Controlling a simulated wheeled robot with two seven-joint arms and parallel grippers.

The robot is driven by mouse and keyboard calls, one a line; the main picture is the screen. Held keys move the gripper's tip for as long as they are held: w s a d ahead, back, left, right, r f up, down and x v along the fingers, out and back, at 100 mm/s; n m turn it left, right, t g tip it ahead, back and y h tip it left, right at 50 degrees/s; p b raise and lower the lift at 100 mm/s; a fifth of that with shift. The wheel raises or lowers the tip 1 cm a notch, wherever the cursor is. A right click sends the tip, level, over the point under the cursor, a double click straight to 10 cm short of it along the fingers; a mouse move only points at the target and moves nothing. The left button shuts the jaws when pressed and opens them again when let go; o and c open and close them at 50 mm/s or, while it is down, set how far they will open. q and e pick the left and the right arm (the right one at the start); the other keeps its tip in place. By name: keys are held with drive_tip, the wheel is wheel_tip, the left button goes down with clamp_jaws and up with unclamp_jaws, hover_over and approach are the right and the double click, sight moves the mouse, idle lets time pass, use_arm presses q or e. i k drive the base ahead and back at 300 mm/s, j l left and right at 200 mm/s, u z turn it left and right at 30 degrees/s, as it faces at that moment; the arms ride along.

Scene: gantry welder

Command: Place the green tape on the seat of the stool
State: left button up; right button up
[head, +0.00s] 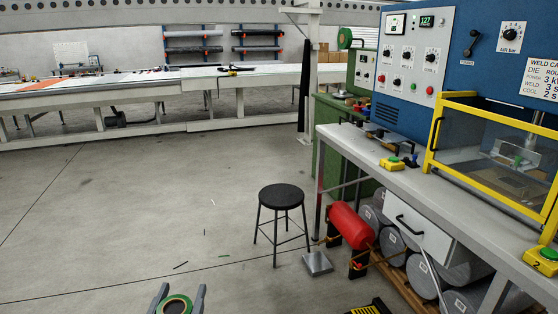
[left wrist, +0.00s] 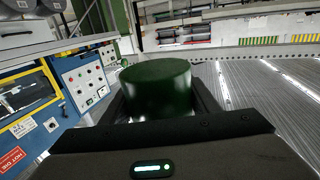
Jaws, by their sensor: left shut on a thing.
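The green tape (head: 186,305) is a roll held at the bottom edge of the head view. My left gripper (head: 179,299) is shut on it, with one grey finger on each side. In the left wrist view the tape (left wrist: 157,88) sits between the dark fingers of the left gripper (left wrist: 160,105). The stool has a round black seat (head: 282,196) and thin black legs, and stands upright on the floor. Its seat is bare. The tape is in front and left of the stool, apart from it. My right gripper does not show.
A workbench (head: 400,180) with a blue control cabinet (head: 405,60) stands at the right. A red tank (head: 350,226) and several grey rolls (head: 392,243) lie beneath it. A metal plate (head: 317,263) is on the floor near the stool. Floor left of the stool is mostly clear.

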sight(273, 195)
drive_tip(key=i+l, duration=0.1)
drive_tip(key=i, duration=3.9)
